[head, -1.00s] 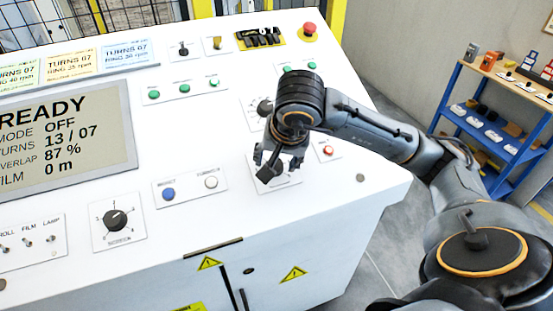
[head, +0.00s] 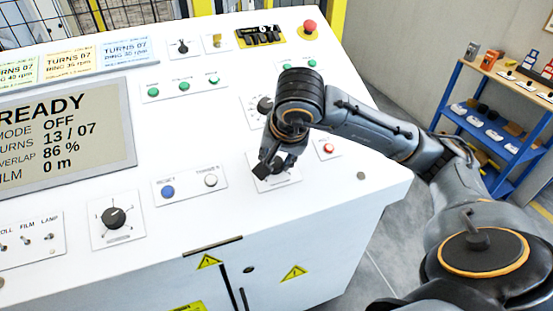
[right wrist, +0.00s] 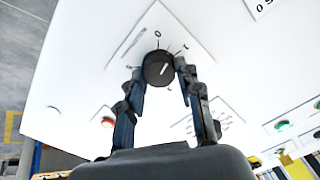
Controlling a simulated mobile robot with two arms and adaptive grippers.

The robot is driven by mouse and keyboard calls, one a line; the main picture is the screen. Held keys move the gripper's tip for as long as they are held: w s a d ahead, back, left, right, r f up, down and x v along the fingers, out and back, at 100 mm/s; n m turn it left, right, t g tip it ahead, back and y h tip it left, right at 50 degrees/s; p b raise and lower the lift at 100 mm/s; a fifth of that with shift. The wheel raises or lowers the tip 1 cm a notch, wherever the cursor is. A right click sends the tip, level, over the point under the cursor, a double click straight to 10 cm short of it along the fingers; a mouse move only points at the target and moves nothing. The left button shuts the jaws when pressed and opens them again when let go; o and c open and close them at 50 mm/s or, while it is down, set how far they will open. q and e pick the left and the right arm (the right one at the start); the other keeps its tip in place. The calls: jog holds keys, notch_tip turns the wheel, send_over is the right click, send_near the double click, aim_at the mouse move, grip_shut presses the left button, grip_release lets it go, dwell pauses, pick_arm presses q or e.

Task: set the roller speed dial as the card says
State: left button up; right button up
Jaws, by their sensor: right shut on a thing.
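My right gripper (head: 268,172) is shut on a round black dial (right wrist: 158,68) on the white console. In the right wrist view the gripper (right wrist: 160,82) has a finger on each side of the dial. In the head view the gripper mostly covers this dial. Three cards, green (head: 18,73), yellow (head: 70,63) and blue (head: 126,53), stand at the back left; their small print is blurred. My left gripper is out of view.
The screen (head: 60,135) reads READY, MODE OFF, 13 / 07, 86 % and 0 m. Another dial (head: 114,217) is at front left, and one (head: 265,105) is behind my gripper. Blue (head: 168,191) and white (head: 210,181) buttons are left of it. A red emergency button (head: 310,26) is at the back.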

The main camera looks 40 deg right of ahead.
jog(key=m+b, duration=0.3)
jog(key=shift+f, duration=0.25)
jog(key=m+b, duration=0.3)
jog(key=m, duration=0.1)
jog(key=shift+m, duration=0.3)
jog(key=m+b, duration=0.1)
jog(key=m, duration=0.2)
jog(key=shift+s+r+m+b, duration=0.1)
jog(key=shift+r+m+b, duration=0.05)
jog(key=shift+m+b, duration=0.6)
jog(key=shift+m, duration=1.55)
jog(key=o, duration=1.1)
jog(key=shift+o, duration=0.2)
jog(key=shift+r, duration=0.15)
